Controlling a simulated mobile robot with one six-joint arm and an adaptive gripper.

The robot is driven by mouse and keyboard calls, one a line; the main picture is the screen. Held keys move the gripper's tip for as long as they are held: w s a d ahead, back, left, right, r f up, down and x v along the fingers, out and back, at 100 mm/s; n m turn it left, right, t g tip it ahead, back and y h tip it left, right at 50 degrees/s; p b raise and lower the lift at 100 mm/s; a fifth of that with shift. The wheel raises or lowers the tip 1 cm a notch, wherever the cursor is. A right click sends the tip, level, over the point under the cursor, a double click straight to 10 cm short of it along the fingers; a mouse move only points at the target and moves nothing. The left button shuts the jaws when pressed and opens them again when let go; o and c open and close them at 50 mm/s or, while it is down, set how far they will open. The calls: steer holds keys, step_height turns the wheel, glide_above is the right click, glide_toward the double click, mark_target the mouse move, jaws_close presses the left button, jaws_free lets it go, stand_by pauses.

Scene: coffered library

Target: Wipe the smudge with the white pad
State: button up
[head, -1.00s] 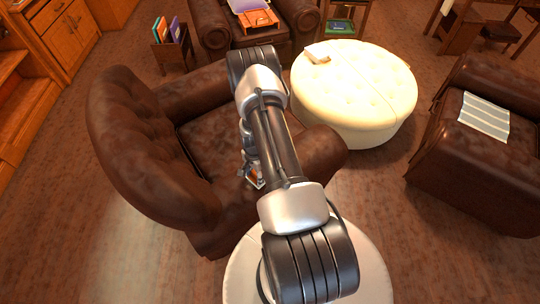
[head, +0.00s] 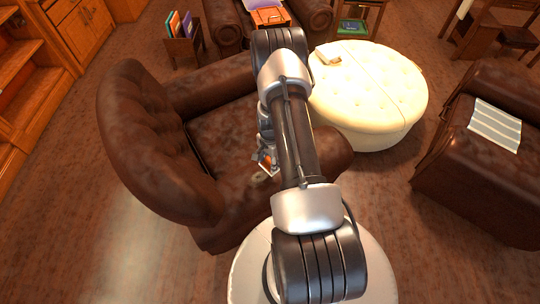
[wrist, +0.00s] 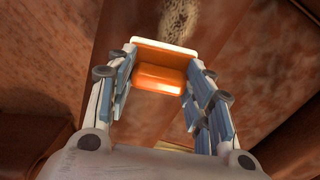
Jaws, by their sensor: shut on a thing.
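My gripper (wrist: 160,88) is shut on an orange-handled pad, its fingers at both sides of the orange block. The white pad (wrist: 163,46) shows as a thin pale edge along the far side of the block. A pale, speckled smudge (wrist: 180,22) lies on brown leather just beyond the pad in the wrist view. In the head view, my gripper (head: 267,161) is low over the brown armchair's seat (head: 225,135), partly behind my arm. A faint pale mark, likely the smudge (head: 261,177), shows beside it. I cannot tell whether the pad touches the leather.
The armchair's back (head: 150,140) rises at the left, and an armrest (head: 330,152) is close at the right. A round cream ottoman (head: 375,95) with a small pale item stands behind right. Another brown armchair (head: 470,170) with a striped cloth (head: 496,125) is at the far right.

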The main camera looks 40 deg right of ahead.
steer(key=shift+r+p, duration=0.55)
steer(key=shift+r, duration=0.95)
